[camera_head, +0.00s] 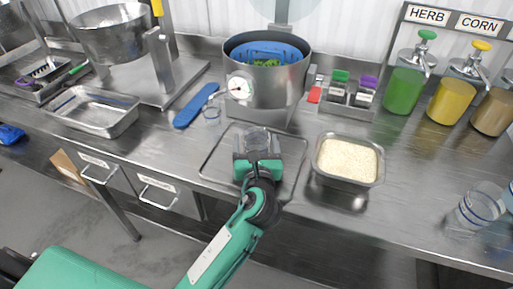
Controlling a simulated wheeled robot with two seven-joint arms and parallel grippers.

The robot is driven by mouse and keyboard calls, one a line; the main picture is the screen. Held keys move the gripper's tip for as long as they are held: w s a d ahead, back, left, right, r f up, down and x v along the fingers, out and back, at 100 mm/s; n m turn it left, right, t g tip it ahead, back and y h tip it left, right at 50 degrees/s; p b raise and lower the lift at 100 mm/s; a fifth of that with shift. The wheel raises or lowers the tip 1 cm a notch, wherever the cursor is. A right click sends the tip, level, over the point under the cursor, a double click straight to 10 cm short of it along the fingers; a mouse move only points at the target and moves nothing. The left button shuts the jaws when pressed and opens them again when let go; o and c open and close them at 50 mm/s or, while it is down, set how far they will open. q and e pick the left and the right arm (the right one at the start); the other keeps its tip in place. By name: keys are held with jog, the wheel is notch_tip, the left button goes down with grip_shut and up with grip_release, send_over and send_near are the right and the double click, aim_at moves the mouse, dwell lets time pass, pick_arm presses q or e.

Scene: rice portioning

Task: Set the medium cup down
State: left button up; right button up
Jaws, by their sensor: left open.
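A clear cup (257,139), apparently the medium cup, is upright over the flat metal tray (222,165) at the middle of the counter. My left gripper (258,156) is open at the near side of this cup, with its green fingers close to the cup's sides. The fingers and wrist hide the cup's lower part, so I cannot tell whether they touch it or exactly how its base rests. My right gripper is not in view.
A metal pan of rice (347,160) stands right of the tray. A cooker (267,85) stands behind, with a small clear cup (211,112) and blue paddle (196,106) to its left. Clear cups (480,204) stand far right. Sauce pumps (403,88) line the back right.

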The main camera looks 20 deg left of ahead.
pick_arm(q)
jog(key=shift+w+a, duration=0.25)
jog(key=shift+w, duration=0.35)
jog(key=c, duration=1.1)
jog(key=shift+r, duration=0.1)
